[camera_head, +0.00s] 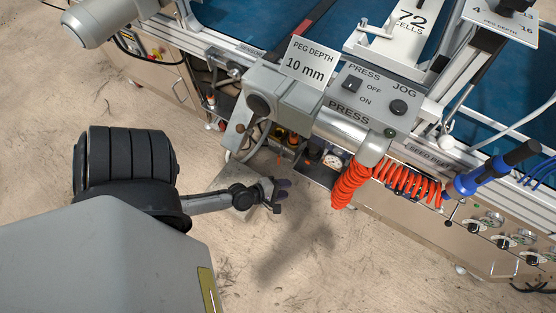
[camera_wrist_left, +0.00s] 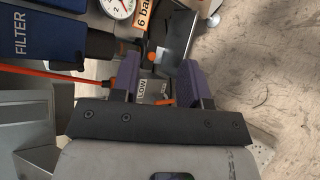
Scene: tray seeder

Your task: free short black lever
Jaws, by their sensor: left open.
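I cannot pick out the short black lever for certain in either view. In the left wrist view, a dark flat piece (camera_wrist_left: 178,38) stands just beyond the fingertips, and I cannot tell whether it is the lever. My left gripper (camera_head: 281,195) is open and empty in the head view, in front of the machine's lower fittings. Its two purple fingers (camera_wrist_left: 160,74) show apart in the left wrist view. Between them are a grey part marked LOW (camera_wrist_left: 147,90) and a small orange piece (camera_wrist_left: 164,101). My right gripper is in neither view.
A blue FILTER unit (camera_wrist_left: 40,35), a pressure gauge (camera_wrist_left: 117,8) and an orange "6 bar" label (camera_wrist_left: 143,18) are close to the gripper. A coiled red hose (camera_head: 352,184) hangs to its right in the head view. The floor (camera_head: 340,270) in front is clear.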

